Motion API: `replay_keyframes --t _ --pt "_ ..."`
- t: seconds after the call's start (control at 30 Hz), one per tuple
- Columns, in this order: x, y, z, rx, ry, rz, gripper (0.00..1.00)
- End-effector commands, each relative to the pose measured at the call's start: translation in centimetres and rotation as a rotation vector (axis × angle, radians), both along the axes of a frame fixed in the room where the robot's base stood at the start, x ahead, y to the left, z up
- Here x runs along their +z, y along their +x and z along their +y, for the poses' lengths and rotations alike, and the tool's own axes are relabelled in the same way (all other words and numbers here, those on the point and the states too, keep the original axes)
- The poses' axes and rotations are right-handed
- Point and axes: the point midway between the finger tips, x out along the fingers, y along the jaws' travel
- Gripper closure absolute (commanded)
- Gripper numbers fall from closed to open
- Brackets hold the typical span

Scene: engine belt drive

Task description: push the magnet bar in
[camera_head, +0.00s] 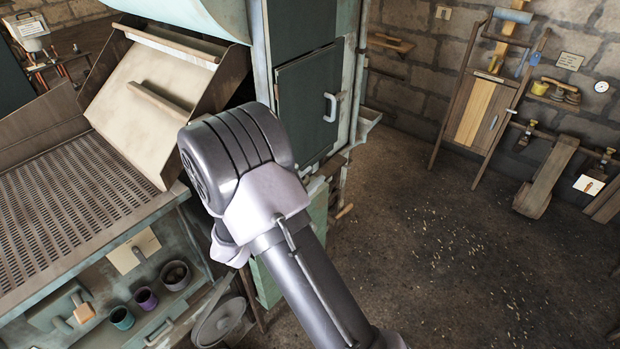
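I cannot pick out the magnet bar with certainty. A long pale bar (165,43) lies across the top of the tilted pale panel (133,112) on the machine at the left. A second wooden bar (158,101) crosses the panel lower down. My arm rises from the bottom middle, and its thick grey joint stands in front of the machine, right of the panel. My gripper does not show, so I cannot see whether it is open or shut. The arm hides part of the machine behind it.
A perforated sheet (65,212) slopes below the panel. A dark green door (308,107) with a pale handle (333,107) is behind the arm. Small pots (146,299) stand on a lower shelf. Open floor (455,255) lies right, with a wooden rack (487,98) at the wall.

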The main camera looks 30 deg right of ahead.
Motion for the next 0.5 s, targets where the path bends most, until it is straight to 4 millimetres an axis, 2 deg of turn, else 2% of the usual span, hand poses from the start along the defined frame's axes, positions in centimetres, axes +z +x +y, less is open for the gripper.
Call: replay_keyframes --t 0.2,0.23,0.33,0.5 --pt "-0.01 0.03 -0.05 0.001 0.000 0.000 0.77" --pt "-0.01 0.03 -0.05 0.001 0.000 0.000 0.79" --pt "-0.01 0.03 -0.04 0.000 0.000 0.000 0.98" --pt "-0.01 0.03 -0.02 0.001 0.000 0.000 1.00"
